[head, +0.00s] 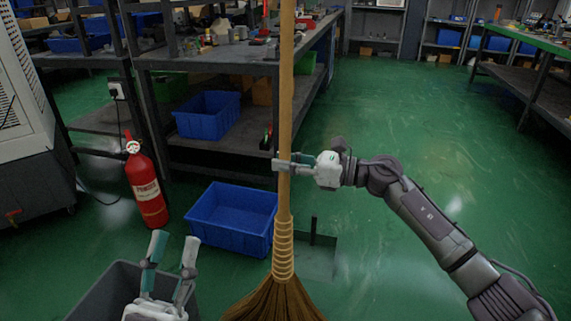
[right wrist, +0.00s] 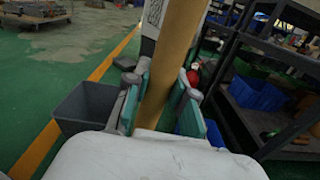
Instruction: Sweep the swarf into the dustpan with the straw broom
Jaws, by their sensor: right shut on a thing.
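The straw broom (head: 284,120) stands upright in the middle of the head view, its bristles (head: 274,302) running off the bottom edge. My right gripper (head: 283,164) is shut on its wooden handle, well above the binding. The handle also shows between the fingers in the right wrist view (right wrist: 172,65). What looks like the dustpan (head: 320,258), a flat greenish piece with a dark upright handle, lies on the floor behind the broom and is partly hidden by it. My left gripper (head: 174,247) is open and empty at the lower left. I cannot make out any swarf.
A grey bin (head: 88,296) stands at the lower left, behind my left gripper. A blue crate (head: 232,220) sits on the floor left of the broom. A red fire extinguisher (head: 147,188) stands by the workbench (head: 215,62). The green floor at right is open.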

